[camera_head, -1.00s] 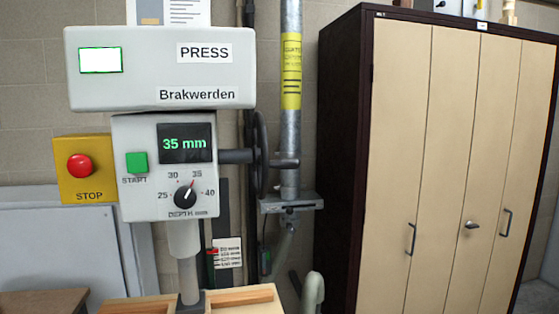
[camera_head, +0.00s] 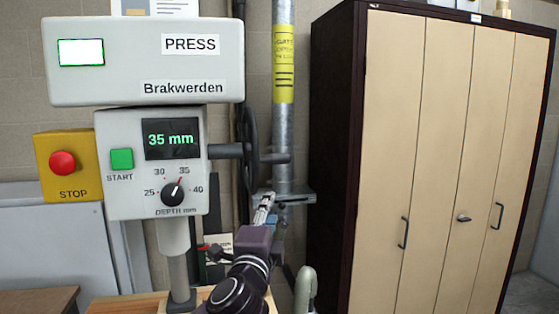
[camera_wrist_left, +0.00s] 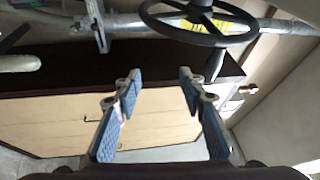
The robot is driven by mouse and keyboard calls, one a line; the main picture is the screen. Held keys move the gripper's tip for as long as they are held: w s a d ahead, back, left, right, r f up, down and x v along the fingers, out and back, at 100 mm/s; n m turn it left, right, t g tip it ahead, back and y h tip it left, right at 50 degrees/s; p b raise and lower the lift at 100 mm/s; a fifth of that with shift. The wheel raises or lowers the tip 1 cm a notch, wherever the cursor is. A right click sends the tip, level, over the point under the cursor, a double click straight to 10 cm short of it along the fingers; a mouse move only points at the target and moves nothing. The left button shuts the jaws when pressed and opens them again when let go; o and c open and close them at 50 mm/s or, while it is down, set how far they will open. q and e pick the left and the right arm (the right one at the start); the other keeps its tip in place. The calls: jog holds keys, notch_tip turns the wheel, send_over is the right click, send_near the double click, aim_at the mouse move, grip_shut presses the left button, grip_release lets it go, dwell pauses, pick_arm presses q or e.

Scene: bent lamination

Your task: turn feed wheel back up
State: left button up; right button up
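The feed wheel (camera_head: 250,150) is a black spoked wheel on the right side of the press, seen nearly edge-on in the head view. My left gripper (camera_head: 265,207) is below the wheel in the head view. In the left wrist view the gripper's (camera_wrist_left: 158,78) two blue-padded fingers are apart with nothing between them. They do not appear to touch the wheel. My right gripper is not in view.
The press head (camera_head: 140,90) has a display reading 35 mm, a depth knob (camera_head: 172,193) and a green start button (camera_head: 121,159). A yellow stop box (camera_head: 80,150) is at left. A metal pipe (camera_head: 283,120) stands behind the wheel. A tall cabinet (camera_head: 400,160) is at right.

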aim_at(279, 161)
pick_arm(q)
jog(key=w+r+m+p, duration=0.1)
jog(key=w+r, duration=0.1)
jog(key=r, duration=0.1)
jog(key=w+d+r+t+p, duration=0.1)
jog(key=w+r, duration=0.1)
jog(key=r, duration=0.2)
jog(key=w+r+m+p, duration=0.1)
jog(key=r, duration=0.2)
jog(key=shift+w+d+r+m+t+h, duration=0.25)
jog(key=shift+w+d+m+t+h, duration=0.05)
jog(key=shift+w+d+h, duration=0.1)
jog(key=shift+x, duration=0.85)
jog(key=shift+a+f, duration=0.1)
jog(key=shift+f, duration=0.05)
grip_shut()
